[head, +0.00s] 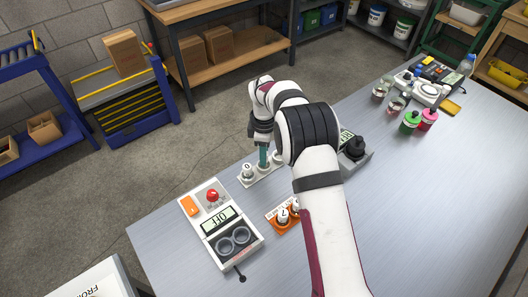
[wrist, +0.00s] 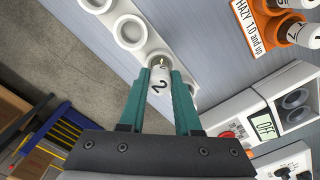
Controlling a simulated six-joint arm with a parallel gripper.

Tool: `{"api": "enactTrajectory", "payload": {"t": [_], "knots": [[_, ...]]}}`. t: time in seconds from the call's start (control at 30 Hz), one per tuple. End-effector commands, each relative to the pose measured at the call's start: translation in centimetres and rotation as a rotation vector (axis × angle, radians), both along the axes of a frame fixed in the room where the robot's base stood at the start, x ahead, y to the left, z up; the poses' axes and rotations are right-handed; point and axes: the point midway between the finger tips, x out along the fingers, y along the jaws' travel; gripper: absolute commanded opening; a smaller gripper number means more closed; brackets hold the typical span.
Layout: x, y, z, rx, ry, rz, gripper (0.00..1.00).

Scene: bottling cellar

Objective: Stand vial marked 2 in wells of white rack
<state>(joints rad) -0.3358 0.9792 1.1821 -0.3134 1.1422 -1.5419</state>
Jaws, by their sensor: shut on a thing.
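My gripper (wrist: 160,92) has teal fingers closed on the white-capped vial marked 2 (wrist: 158,85). The white rack (wrist: 144,51) lies right beyond the vial, with empty round wells showing at upper left in the wrist view. The vial is over the rack's line of wells; I cannot tell whether its lower end is inside a well. In the head view my gripper (head: 263,157) points down at the white rack (head: 264,178), and the held vial is mostly hidden.
An orange rack (head: 272,218) labelled "HAZY 1.0 and up" holds white-capped vials close by. A white meter (head: 208,196) reading OFF stands to the left. A grey device with a black top (head: 355,147) is right of my arm. Bottles and jars stand at the table's far right.

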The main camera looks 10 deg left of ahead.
Motion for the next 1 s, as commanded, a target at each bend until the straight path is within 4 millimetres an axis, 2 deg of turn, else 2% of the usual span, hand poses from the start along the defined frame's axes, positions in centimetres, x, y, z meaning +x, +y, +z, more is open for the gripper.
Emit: {"api": "enactTrajectory", "payload": {"t": [0.2,1.0], "knots": [[0.0,0.0,-0.7,0.000,-0.001,0.000,0.00],[0.0,0.0,-1.2,0.000,0.001,0.000,0.00]]}}
